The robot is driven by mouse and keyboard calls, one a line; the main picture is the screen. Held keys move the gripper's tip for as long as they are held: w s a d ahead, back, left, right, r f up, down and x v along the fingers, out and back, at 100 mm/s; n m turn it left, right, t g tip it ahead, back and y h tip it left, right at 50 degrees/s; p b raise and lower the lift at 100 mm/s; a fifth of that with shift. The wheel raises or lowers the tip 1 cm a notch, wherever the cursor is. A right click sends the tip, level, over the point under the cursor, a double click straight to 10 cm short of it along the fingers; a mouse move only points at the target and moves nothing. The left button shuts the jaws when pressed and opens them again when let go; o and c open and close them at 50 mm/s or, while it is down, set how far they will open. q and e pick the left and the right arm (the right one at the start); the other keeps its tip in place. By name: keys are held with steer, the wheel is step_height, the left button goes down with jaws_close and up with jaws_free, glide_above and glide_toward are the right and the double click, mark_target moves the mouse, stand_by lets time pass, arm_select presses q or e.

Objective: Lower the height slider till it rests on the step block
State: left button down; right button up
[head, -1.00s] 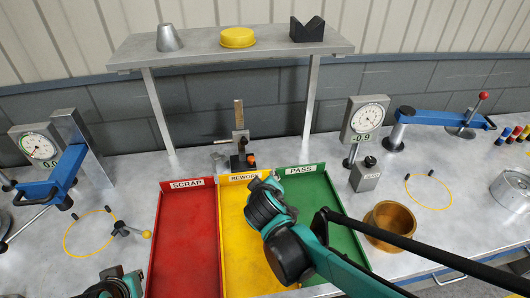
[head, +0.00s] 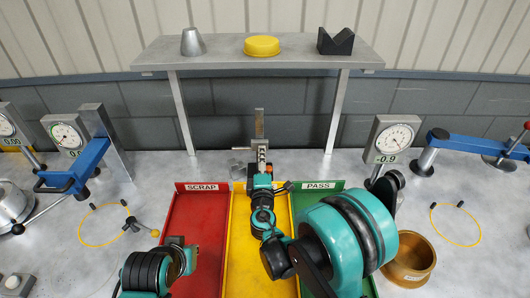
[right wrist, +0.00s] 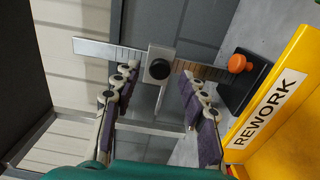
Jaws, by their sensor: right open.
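The height gauge stands behind the REWORK tray; its upright scale (head: 259,122) shows above my right gripper (head: 262,158), which hides much of the gauge. In the right wrist view the scale (right wrist: 95,48) lies sideways, with the slider (right wrist: 158,52) and its black knob at mid-length. My right gripper (right wrist: 160,88) is open, its purple-padded fingers apart on the two sides of the slider, with a visible gap to each. The gauge's dark base (right wrist: 243,85) has an orange knob. A small grey block (head: 237,170), possibly the step block, sits left of the gauge. My left gripper (head: 182,258) is low at left; its fingertips are unclear.
Red SCRAP (head: 190,225), yellow REWORK (head: 240,272) and green PASS trays lie in front. A shelf (head: 215,58) stands over the gauge on two posts.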

steer(key=shift+w, duration=1.95)
arm_select(q)
steer(key=shift+f, duration=0.25)
